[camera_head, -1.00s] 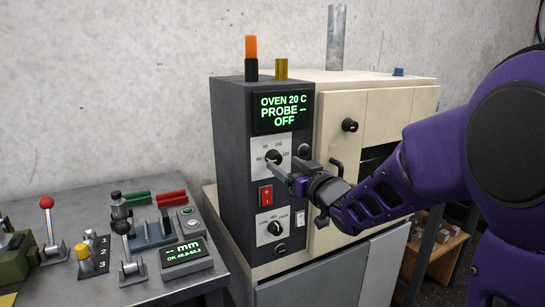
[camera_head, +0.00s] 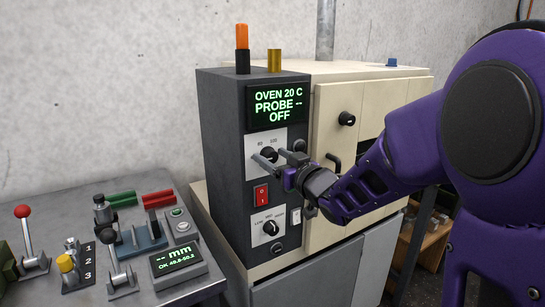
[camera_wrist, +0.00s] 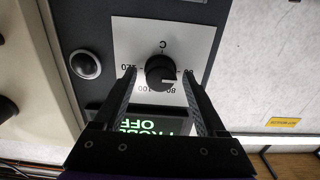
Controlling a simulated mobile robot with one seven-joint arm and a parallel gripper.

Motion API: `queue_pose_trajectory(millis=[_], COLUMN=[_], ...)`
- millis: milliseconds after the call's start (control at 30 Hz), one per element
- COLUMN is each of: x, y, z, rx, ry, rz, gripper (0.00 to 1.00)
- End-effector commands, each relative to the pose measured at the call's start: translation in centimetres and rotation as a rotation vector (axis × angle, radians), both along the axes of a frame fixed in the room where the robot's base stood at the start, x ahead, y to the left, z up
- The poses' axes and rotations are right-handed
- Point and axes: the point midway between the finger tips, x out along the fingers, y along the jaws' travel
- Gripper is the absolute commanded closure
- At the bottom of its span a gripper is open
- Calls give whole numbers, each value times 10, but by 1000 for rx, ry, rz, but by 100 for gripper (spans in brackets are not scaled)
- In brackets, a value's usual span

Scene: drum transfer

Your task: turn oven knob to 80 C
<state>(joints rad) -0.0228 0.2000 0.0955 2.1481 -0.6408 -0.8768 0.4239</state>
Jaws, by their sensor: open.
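The oven's control box shows a green display (camera_head: 278,107) reading OVEN 20 C, PROBE -- and OFF. Below it, a black round temperature knob (camera_head: 268,154) sits on a white dial plate (camera_wrist: 130,35). In the wrist view the picture is upside down, and the knob (camera_wrist: 159,70) shows between the fingers, with a white mark at its edge. Labels 60, 80, 100 and 120 ring it, partly covered by the fingers. My gripper (camera_wrist: 158,76) is open, one finger on each side of the knob. I cannot tell whether they touch it. In the head view my gripper (camera_head: 276,158) is at the dial.
A red power switch (camera_head: 261,194) and a lower selector knob (camera_head: 271,228) sit below the dial. A round black button (camera_wrist: 85,64) is beside the dial plate. The cream oven door (camera_head: 335,130) is at the right. A bench with levers and a gauge display (camera_head: 180,258) stands left.

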Motion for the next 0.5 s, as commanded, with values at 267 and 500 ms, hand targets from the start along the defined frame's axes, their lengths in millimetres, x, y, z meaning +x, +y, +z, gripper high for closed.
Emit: queue_pose_trajectory(millis=[267,500], x=[0,0], y=[0,0], z=[0,0], rx=[0,0], ry=[0,0], rz=[0,0], gripper=[55,98])
